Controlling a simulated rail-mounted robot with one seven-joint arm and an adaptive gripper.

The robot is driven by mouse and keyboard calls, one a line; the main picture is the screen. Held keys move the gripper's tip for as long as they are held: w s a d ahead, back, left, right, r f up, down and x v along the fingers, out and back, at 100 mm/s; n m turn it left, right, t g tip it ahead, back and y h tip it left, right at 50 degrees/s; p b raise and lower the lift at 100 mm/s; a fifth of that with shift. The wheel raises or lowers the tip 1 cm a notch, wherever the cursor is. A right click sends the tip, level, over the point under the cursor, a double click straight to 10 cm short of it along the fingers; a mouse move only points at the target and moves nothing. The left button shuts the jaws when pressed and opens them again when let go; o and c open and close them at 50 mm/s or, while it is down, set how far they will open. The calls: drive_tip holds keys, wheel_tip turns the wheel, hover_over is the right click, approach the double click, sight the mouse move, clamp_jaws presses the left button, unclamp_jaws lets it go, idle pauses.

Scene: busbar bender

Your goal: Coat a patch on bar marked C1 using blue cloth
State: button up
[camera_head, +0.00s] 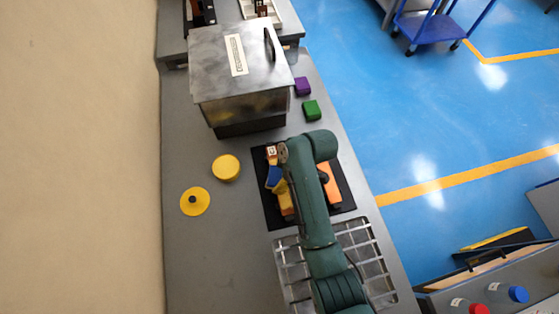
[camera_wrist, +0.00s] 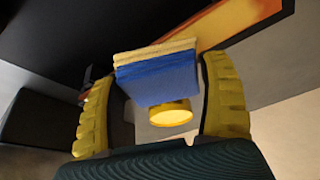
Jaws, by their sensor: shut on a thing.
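The blue cloth (camera_wrist: 158,80) is a folded pad with a pale yellow layer along one edge. My gripper (camera_wrist: 160,72) is shut on it, with the pad between its yellow fingers. In the head view the blue cloth (camera_head: 274,176) shows beside my gripper (camera_head: 278,185), over the left part of a black mat. Orange bars (camera_head: 333,186) lie on the mat, partly hidden by my arm. An orange bar (camera_wrist: 238,22) shows close beyond the cloth in the wrist view; I cannot tell whether they touch. A small white tag (camera_head: 271,151) stands at the mat's upper left; its marking is unreadable.
A round yellow tub (camera_head: 226,168) and a yellow lid with a black knob (camera_head: 194,201) sit left of the black mat (camera_head: 347,207). A metal box (camera_head: 215,75), a purple block (camera_head: 302,86) and a green block (camera_head: 311,110) stand behind. A wire rack (camera_head: 375,265) lies in front.

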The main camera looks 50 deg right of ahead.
sight(285, 212)
drive_tip(key=shift+s+a+r+p, duration=0.1)
drive_tip(key=shift+s+a+p, duration=0.9)
drive_tip(key=shift+s+p, duration=0.5)
drive_tip(key=shift+s+a+r+p, duration=0.1)
drive_tip(key=shift+s+a+p, duration=0.9)
drive_tip(key=shift+s+p, duration=0.5)
drive_tip(key=shift+s+a+p, duration=1)
drive_tip(key=shift+s+p, duration=0.45)
drive_tip(key=shift+p, duration=0.05)
wheel_tip(285, 212, up, 3)
drive_tip(key=shift+p, duration=1.2)
wheel_tip(285, 212, up, 5)
drive_tip(key=p, duration=0.5)
drive_tip(key=shift+f, duration=0.15)
